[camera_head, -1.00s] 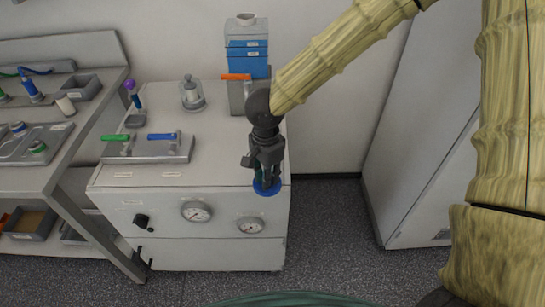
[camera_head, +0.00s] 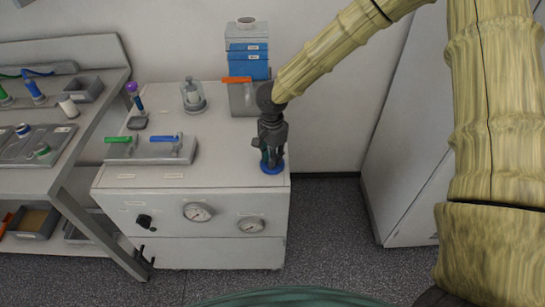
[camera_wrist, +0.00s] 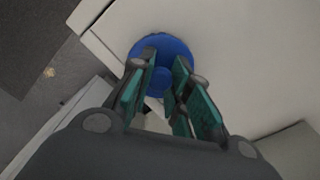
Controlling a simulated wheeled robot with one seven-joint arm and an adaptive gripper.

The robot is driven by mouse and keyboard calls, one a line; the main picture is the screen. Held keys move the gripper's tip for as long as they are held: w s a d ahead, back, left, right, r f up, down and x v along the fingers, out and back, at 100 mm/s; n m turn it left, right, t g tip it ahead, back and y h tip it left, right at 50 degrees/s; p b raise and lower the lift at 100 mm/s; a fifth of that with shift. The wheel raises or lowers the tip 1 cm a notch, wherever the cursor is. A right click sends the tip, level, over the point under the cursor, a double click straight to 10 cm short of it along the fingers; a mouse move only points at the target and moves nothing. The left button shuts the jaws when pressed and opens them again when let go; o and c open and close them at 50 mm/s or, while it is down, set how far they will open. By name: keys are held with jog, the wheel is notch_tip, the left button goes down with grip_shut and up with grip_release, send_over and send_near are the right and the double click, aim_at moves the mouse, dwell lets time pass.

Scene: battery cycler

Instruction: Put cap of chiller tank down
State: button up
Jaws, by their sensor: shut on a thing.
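The blue round cap (camera_head: 272,168) is at the tips of my gripper (camera_head: 271,158), over the front right corner of the white cabinet top. In the wrist view the cap (camera_wrist: 178,55) is a blue disc with a central knob, and the green-padded fingers (camera_wrist: 160,85) are closed around that knob. I cannot tell whether the cap touches the cabinet surface. The chiller tank (camera_head: 248,60), a blue and grey box with a round opening on top, stands at the back right of the cabinet.
The white cabinet (camera_head: 220,175) carries a plate with green and blue valve handles (camera_head: 160,149), a glass jar (camera_head: 193,97) and an orange-handled part (camera_head: 237,80). A workbench (camera_head: 60,165) stands left. The cabinet top left of my gripper is clear.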

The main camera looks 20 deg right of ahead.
jog(key=shift+f, duration=0.45)
jog(key=o, duration=0.8)
jog(key=shift+f, duration=0.1)
jog(key=shift+c, duration=0.2)
notch_tip(320, 180, up, 12)
jog(key=shift+b, duration=0.35)
